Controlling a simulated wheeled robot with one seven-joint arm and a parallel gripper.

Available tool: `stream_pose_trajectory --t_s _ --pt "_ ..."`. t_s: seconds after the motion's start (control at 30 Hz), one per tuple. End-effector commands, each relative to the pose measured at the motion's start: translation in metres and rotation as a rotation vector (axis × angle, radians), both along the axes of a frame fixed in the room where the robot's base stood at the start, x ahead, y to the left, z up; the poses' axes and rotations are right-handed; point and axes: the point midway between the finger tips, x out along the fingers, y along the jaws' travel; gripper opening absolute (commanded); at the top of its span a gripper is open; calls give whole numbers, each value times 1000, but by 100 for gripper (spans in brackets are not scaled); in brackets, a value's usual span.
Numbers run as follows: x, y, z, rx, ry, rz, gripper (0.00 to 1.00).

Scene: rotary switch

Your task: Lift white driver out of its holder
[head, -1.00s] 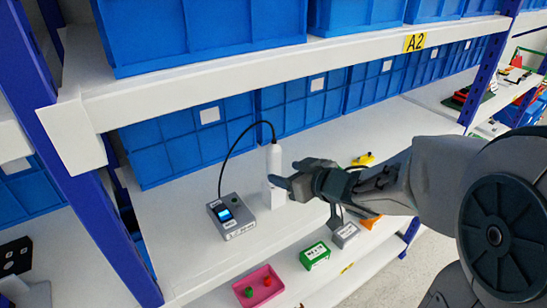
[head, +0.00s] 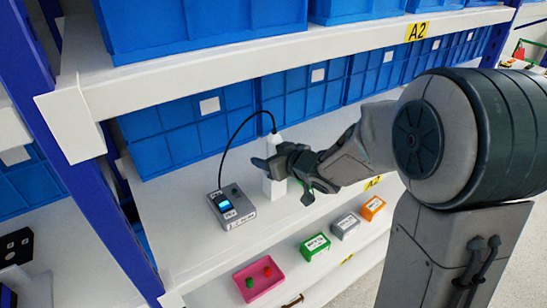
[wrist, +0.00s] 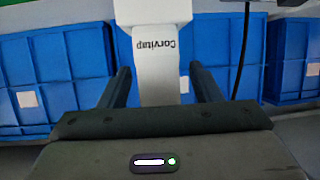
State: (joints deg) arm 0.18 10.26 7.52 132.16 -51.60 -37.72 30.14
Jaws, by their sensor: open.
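The white driver (head: 276,142) stands upright in its white holder (head: 275,188) on the shelf, with a black cable at its top. In the wrist view the driver (wrist: 157,75) bears the word "Corvitap", upside down, and meets a wider white block, seemingly the holder (wrist: 158,12). My gripper (head: 268,165) is at the driver just above the holder and hides part of it. In the wrist view my gripper (wrist: 163,78) is open, one finger on each side of the driver, with gaps visible.
A grey control box (head: 231,208) with a lit screen stands left of the holder, joined by the looping cable (head: 228,145). A pink tray (head: 259,284) and green (head: 315,248), grey (head: 345,226) and orange (head: 372,208) boxes stand along the front. Blue bins (head: 190,140) line the back; a shelf beam (head: 290,50) runs above.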

Motion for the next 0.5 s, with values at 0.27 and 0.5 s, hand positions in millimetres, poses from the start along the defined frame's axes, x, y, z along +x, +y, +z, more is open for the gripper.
stream_pose_trajectory --t_s 0.27,0.5 --pt "0 0 0 0 0 1 22" --pt "0 0 1 1 -2 1 0"
